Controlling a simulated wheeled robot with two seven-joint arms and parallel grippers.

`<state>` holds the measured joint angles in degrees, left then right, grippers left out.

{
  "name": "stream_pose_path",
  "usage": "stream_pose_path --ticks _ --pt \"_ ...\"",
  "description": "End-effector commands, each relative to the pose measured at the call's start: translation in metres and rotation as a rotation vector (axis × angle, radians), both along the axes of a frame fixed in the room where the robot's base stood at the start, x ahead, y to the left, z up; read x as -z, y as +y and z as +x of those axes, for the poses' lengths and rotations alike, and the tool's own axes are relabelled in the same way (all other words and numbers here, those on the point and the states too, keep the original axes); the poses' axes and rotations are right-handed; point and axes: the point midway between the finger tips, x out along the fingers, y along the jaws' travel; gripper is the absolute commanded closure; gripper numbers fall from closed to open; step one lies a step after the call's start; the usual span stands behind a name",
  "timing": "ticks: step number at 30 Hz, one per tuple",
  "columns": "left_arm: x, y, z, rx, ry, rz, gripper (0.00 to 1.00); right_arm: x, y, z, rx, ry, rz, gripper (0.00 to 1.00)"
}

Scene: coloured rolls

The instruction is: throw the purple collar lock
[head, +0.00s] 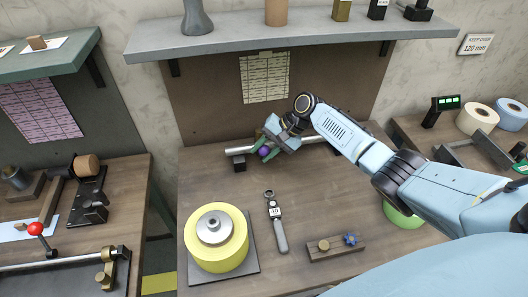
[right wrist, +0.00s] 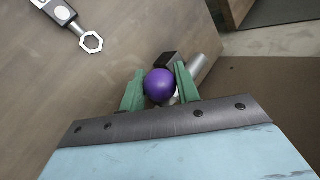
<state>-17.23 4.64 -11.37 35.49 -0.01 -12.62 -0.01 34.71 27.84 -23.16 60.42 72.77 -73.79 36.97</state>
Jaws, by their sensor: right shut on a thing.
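The purple knob of the collar lock (right wrist: 159,85) sits between the green fingers of my right gripper (right wrist: 159,92) in the right wrist view. The gripper is shut on it. In the head view the purple knob (head: 264,152) shows just below my right gripper (head: 266,148), at the metal bar (head: 238,150) near the back of the table. The bar also shows behind the knob in the right wrist view (right wrist: 199,66). The rest of the collar lock is mostly hidden by the gripper. My left gripper is not in view.
A yellow roll (head: 190,245) with a metal hub lies on a dark plate at the front left. A handheld tool with a display (head: 276,220) and a wooden block with small knobs (head: 335,252) lie nearby. A green roll (head: 403,217) is partly hidden under my right arm. A shelf (head: 290,37) hangs above.

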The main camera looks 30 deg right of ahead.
Motion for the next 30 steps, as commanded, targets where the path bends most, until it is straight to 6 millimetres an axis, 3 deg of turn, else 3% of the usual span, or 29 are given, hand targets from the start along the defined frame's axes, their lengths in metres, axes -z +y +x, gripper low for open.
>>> stream_pose_path --ticks 9,25,26,30 --pt "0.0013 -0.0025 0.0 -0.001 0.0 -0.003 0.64 -0.0028 -0.0002 0.0032 -0.001 0.109 0.031 1.0" --pt "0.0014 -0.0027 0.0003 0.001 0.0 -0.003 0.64 -0.0036 -0.0011 0.004 0.001 0.127 0.035 1.0" --pt "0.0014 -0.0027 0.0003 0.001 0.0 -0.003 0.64 -0.0037 -0.0011 0.004 0.001 0.127 0.035 0.64" --pt "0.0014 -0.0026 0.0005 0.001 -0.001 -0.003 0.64 -0.0034 -0.0013 0.0038 0.001 0.127 0.034 0.47"
